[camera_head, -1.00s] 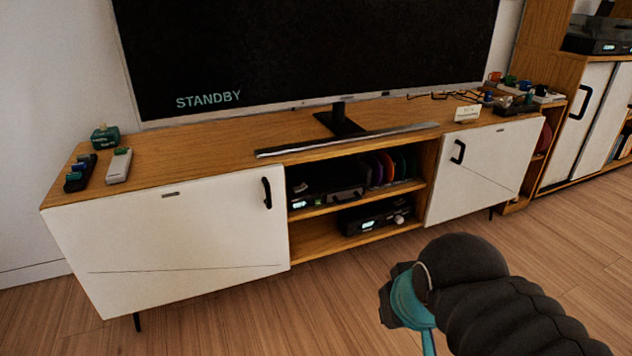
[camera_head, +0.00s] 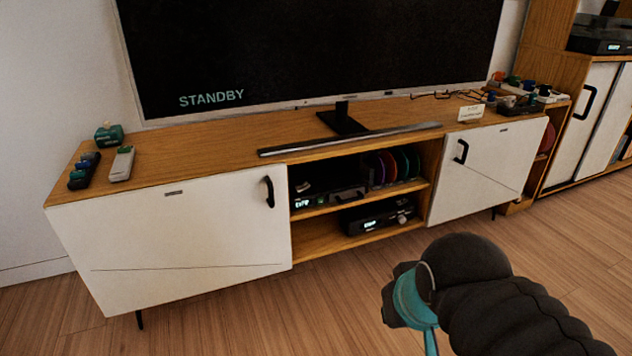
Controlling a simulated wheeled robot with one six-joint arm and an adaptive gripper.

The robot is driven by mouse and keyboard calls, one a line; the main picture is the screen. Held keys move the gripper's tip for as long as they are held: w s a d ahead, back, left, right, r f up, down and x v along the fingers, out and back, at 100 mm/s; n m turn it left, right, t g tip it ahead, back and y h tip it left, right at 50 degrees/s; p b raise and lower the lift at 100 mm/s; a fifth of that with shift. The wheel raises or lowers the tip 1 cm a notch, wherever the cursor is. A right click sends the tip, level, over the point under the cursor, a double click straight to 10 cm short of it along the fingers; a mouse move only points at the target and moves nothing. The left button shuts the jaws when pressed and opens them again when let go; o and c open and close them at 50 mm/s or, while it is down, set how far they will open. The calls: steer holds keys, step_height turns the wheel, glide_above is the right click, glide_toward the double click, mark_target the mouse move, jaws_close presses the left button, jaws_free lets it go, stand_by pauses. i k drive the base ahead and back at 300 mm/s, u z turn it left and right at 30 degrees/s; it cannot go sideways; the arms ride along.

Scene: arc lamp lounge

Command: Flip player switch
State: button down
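Two black devices with lit displays sit in the open middle of the wooden TV cabinet (camera_head: 210,151). The upper device (camera_head: 328,198) is on the upper shelf, and the lower device (camera_head: 376,217) with a pale knob is on the lower shelf. I cannot tell which one is the player, and no switch is clear at this size. My arm reaches in from the lower right, in front of the cabinet and apart from it. The gripper end (camera_head: 405,297) is dark with a teal part; its fingers are not clearly visible.
A large TV (camera_head: 310,50) reads STANDBY, with a soundbar (camera_head: 350,139) in front. Small dark and grey items lie at the cabinet's left end. White doors (camera_head: 180,235) flank the shelves. A turntable (camera_head: 600,42) stands far right. The wooden floor in front is clear.

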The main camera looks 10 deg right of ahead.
mark_target(305, 186)
steer(key=k, duration=0.5)
steer(key=u, duration=1.1)
steer(key=i, duration=0.75)
steer(key=z, duration=1.75)
